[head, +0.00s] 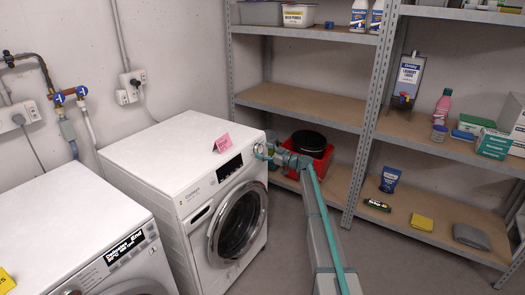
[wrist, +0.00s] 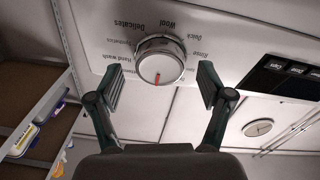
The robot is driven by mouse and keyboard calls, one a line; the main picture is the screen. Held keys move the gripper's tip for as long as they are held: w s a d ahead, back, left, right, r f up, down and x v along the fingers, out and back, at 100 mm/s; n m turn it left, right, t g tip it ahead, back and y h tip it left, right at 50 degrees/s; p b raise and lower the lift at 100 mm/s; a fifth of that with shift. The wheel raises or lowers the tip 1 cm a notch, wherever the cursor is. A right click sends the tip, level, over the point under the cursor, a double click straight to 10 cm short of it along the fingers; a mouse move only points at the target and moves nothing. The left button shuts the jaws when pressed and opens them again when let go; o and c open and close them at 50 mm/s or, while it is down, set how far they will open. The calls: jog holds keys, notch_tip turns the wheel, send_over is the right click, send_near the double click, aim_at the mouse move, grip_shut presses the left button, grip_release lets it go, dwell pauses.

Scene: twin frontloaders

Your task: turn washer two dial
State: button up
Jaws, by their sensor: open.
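The washer with the pink card (head: 190,150) stands right of another washer. Its dial (head: 260,149) is at the right end of the front panel, partly hidden by my gripper (head: 268,154). In the wrist view, the dial (wrist: 160,60) is a round silver-white knob with a red mark pointing down in the picture. Printed programme names, upside down, such as Delicates, Wool and Hand Wash, ring it. My gripper (wrist: 161,86) is open, with one finger to each side of the dial and slightly below it in the picture. Nothing is between the fingers; I see no contact.
A dark display (wrist: 285,78) sits beside the dial. The washer's round door (head: 238,222) is closed below the panel. The other washer (head: 70,235) shows a lit display. A red crate with a black item (head: 309,143) and metal shelving (head: 380,110) stand close behind my arm.

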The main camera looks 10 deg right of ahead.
jog(key=shift+w+a, duration=0.3)
jog(key=shift+a, duration=0.05)
jog(key=c, duration=1.2)
jog(key=shift+o, duration=0.2)
jog(key=shift+s+f+m+b, duration=0.1)
jog(key=shift+f+m+b, duration=0.05)
jog(key=shift+m+b, duration=0.35)
